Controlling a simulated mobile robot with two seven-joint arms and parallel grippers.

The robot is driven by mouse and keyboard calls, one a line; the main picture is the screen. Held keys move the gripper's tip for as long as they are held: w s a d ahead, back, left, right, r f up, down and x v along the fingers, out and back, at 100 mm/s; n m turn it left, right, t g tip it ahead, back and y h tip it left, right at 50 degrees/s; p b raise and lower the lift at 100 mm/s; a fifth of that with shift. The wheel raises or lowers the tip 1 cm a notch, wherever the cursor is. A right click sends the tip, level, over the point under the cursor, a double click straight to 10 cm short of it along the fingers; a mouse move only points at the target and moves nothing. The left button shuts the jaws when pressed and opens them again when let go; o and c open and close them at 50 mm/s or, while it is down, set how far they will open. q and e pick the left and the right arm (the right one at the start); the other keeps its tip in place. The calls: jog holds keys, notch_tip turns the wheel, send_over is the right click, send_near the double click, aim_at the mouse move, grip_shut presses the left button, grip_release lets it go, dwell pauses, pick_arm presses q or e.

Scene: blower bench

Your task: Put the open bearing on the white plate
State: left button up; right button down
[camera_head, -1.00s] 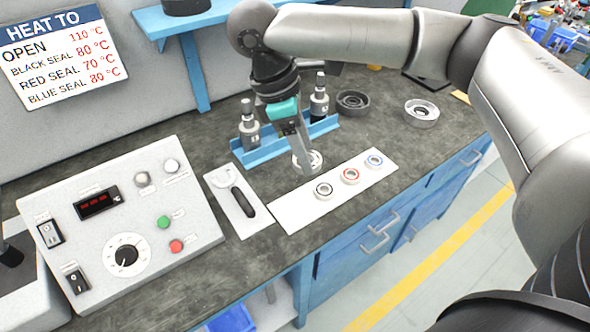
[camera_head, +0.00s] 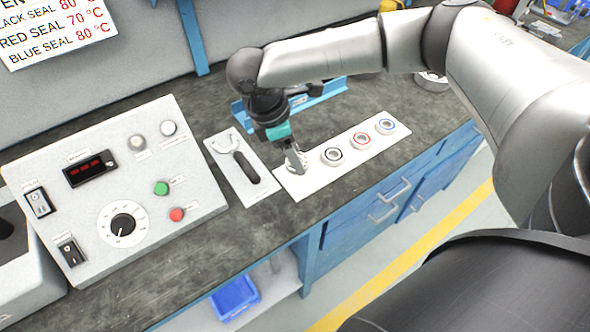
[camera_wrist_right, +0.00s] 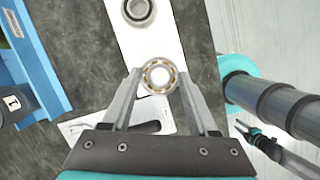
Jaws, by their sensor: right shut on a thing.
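The open bearing (camera_wrist_right: 160,76), a steel ring with brass-coloured balls showing, is between the fingertips of my right gripper (camera_wrist_right: 159,84). In the head view the right gripper (camera_head: 298,160) points down at the left end of the white plate (camera_head: 318,182), and the bearing is partly hidden by the finger. The bearing is over this end of the plate; I cannot tell whether it touches it. A black-sealed bearing (camera_head: 333,156), a red-sealed bearing (camera_head: 361,140) and a blue-sealed bearing (camera_head: 386,126) lie in a row on the plate.
A white card with a black-handled measuring tool (camera_head: 244,168) lies left of the plate. A control box (camera_head: 115,190) with a dial stands further left. A blue stand (camera_head: 315,95) is behind my right arm. A grey ring part (camera_head: 432,82) stands at the back right.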

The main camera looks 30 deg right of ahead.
aim_at(294, 179)
notch_tip(294, 179, down, 4)
jog(key=shift+b, duration=0.6)
jog(key=shift+f, duration=0.35)
jog(key=shift+c, duration=0.9)
grip_release()
jog(key=shift+f, duration=0.1)
jog(key=shift+r, duration=0.25)
pick_arm(q)
notch_tip(294, 179, up, 2)
jog(key=p, duration=0.3)
jog(key=shift+d, duration=0.1)
pick_arm(e)
jog(key=v, duration=1.2)
jog(key=shift+a+f, duration=0.1)
jog(key=shift+f, duration=0.05)
